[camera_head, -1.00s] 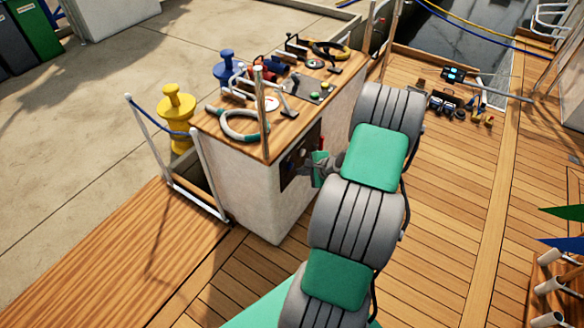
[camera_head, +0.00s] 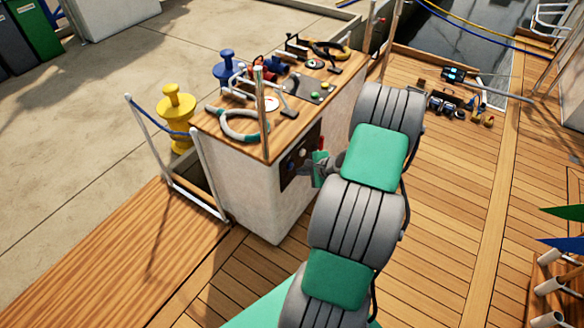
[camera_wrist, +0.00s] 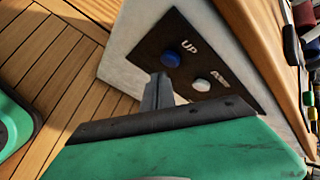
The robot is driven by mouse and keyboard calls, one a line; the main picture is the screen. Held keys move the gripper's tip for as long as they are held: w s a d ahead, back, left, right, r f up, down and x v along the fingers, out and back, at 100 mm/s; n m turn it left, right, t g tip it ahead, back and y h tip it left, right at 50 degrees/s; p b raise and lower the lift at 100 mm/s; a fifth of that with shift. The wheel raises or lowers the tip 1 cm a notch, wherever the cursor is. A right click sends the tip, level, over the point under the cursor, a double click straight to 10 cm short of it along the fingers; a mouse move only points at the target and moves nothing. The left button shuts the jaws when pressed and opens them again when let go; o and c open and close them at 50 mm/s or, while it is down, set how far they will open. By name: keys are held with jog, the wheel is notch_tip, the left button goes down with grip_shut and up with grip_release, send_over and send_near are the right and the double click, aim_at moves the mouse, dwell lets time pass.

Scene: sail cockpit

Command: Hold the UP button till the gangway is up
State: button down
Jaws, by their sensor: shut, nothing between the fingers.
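The UP button is a round blue button (camera_wrist: 170,59) on a dark panel (camera_wrist: 205,50), with "UP" lettered beside it in the wrist view. A white button (camera_wrist: 202,84) with a hard-to-read label sits near it. The panel (camera_head: 290,174) is on the side of a white console in the head view. My gripper (camera_wrist: 159,80) is shut and empty, its tips just below the blue button in the picture; I cannot tell whether they touch the panel. It also shows in front of the panel in the head view (camera_head: 308,174). A wooden walkway (camera_head: 110,265), possibly the gangway, lies flat at lower left.
The console's wooden top (camera_head: 207,122) carries a hose loop (camera_head: 238,137), handles and small gear. White rails (camera_head: 207,175) and a yellow bollard (camera_head: 175,112) stand left of it. Open deck (camera_head: 450,200) lies to the right.

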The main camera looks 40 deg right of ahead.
jog(key=shift+w, duration=0.1)
dwell(0.4)
jog(key=shift+w+a, duration=0.15)
jog(key=shift+w, duration=0.15)
